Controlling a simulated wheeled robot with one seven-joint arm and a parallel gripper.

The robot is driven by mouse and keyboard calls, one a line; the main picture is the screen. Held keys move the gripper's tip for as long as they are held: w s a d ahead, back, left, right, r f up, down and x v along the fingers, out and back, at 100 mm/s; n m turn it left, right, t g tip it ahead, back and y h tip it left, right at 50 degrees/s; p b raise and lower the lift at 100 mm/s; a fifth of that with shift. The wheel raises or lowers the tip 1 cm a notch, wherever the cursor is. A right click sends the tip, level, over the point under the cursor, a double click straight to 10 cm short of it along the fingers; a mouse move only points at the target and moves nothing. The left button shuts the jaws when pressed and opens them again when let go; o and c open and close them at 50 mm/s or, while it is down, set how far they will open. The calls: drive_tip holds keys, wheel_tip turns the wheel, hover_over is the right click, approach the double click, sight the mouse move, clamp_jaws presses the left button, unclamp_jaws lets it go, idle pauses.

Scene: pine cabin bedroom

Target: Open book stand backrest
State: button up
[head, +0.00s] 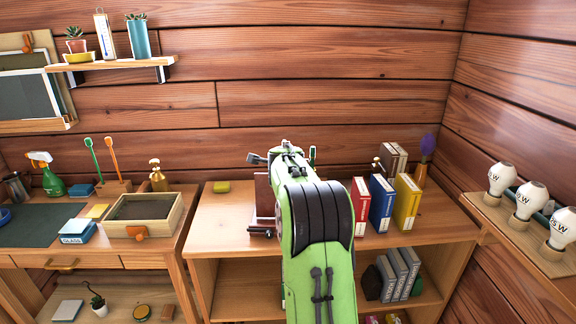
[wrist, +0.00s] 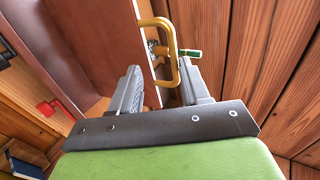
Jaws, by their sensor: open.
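The brown book stand (head: 264,194) is on the cabinet top in the head view, mostly hidden behind my green arm. In the wrist view a reddish-brown panel (wrist: 85,40), seemingly its backrest, fills the upper left. A yellow loop-shaped handle (wrist: 172,38) is beside the panel's right edge. My gripper (wrist: 160,68) is open, with its two grey fingers pointing towards the panel edge and the lower part of the yellow loop lying between them. I cannot tell whether either finger touches it. The head view does not show the fingertips clearly.
Red, blue and yellow books (head: 381,204) stand right of my arm on the cabinet top (head: 225,225). A desk with a wooden tray (head: 145,215) is farther left. Light bulbs (head: 530,198) stand on a right-hand shelf.

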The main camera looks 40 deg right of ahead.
drive_tip(key=shift+s+a+f, duration=0.1)
drive_tip(key=shift+f, duration=0.35)
drive_tip(key=p+v, duration=0.1)
drive_tip(key=v, duration=1.5)
drive_tip(key=shift+r+p, duration=0.3)
drive_tip(key=shift+w, duration=0.2)
